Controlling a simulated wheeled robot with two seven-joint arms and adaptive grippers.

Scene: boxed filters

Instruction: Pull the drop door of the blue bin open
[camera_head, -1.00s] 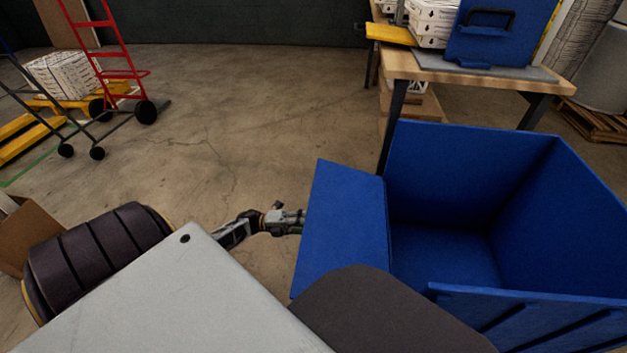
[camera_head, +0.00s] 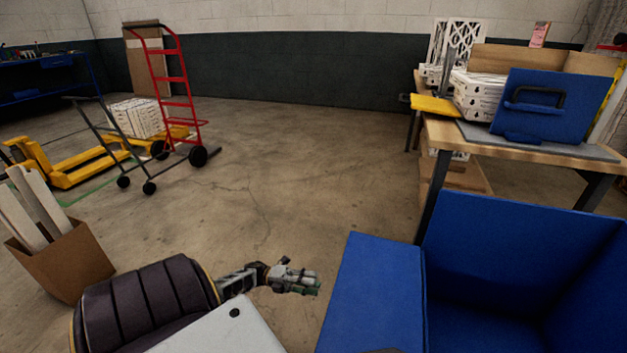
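The blue bin (camera_head: 592,311) stands at the lower right, its lower part cut off by the picture edge. Its drop door (camera_head: 375,292) is the flat blue panel on the bin's left side. The door stands swung outward, away from the bin's opening. My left gripper (camera_head: 306,283) is just left of the door's outer edge, with a narrow strip of floor showing between them. It seems to hold nothing; its fingers are small and seen from the side, so their opening is unclear. My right gripper is out of view.
A wooden workbench (camera_head: 470,140) behind the bin carries a blue panel with a handle (camera_head: 545,122) and white filters (camera_head: 478,92). A red hand truck (camera_head: 172,80), a yellow pallet jack (camera_head: 75,172) and a cardboard box (camera_head: 62,262) stand left. The middle floor is clear.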

